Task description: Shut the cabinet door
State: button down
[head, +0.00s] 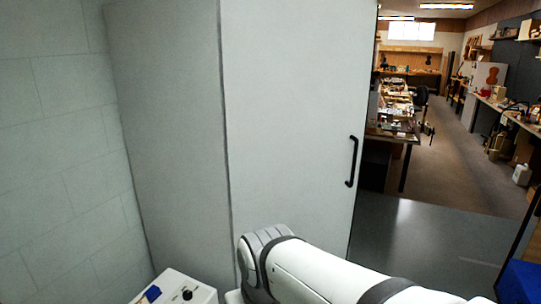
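A tall pale grey cabinet door (290,110) fills the middle of the head view. A black vertical bar handle (352,160) is near its right edge. A grey cabinet panel (170,110) stands to its left, with a thin dark line between the two. I cannot tell from this view how far the door is open. My white arm crosses the bottom centre in front of the door's lower part. My gripper is not in view, so its state and any contact with the door are hidden.
A white box with a black knob (187,295) is at the lower left, by a pale block wall (60,160). A dark grey flat surface (430,245) lies right of the door. A blue object (520,282) is at the lower right. Cluttered workbenches (395,105) stand beyond.

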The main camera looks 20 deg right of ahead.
aim_at(298, 74)
jog(key=z, duration=0.45)
jog(key=i, duration=1)
jog(key=z, duration=0.7)
